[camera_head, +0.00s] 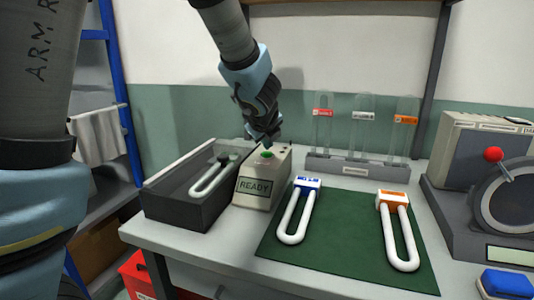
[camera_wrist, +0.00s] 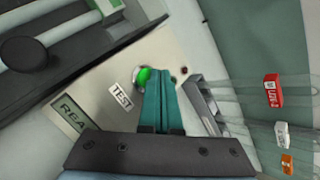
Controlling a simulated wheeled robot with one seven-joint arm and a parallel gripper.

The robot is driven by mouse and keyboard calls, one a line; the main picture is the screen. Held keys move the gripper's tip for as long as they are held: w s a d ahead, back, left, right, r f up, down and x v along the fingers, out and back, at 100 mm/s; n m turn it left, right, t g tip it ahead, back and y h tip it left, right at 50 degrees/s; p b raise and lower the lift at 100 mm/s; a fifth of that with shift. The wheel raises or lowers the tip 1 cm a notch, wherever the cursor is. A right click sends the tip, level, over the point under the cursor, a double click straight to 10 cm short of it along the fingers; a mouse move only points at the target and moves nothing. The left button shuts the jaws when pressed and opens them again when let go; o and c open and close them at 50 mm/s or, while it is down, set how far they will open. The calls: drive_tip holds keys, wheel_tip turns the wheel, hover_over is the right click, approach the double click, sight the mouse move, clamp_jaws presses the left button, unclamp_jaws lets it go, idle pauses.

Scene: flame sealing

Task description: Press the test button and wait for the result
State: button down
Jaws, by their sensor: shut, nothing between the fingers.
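The test box (camera_head: 257,198) is a beige unit with a sloped front, and its display (camera_head: 254,187) reads READY. Its round green button (camera_head: 267,154) is on top, just below my gripper (camera_head: 266,140). In the wrist view, the green button (camera_wrist: 143,76) sits beside a TEST label (camera_wrist: 121,96). My gripper (camera_wrist: 165,75) is shut and empty, its teal fingers together. The fingertips overlap the button's right edge in that view. I cannot tell whether they touch it. Part of the display (camera_wrist: 70,115) shows at the wrist view's left.
A dark open-topped tank (camera_head: 172,205) holding a white U-shaped tube stands left of the box. A green mat (camera_head: 345,243) bears two U-shaped tubes with blue and orange labels. A rack (camera_head: 350,168) stands behind. A machine with a red knob (camera_head: 493,154) is at right.

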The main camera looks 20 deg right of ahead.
sight(268, 154)
drive_tip(key=shift+f+b, duration=0.45)
drive_tip(key=shift+b, duration=0.05)
idle(0.3)
drive_tip(key=shift+r, duration=0.1)
drive_tip(key=shift+r+p, duration=0.95)
wheel_tip(268, 154, up, 6)
drive_tip(key=p, duration=0.5)
idle(0.5)
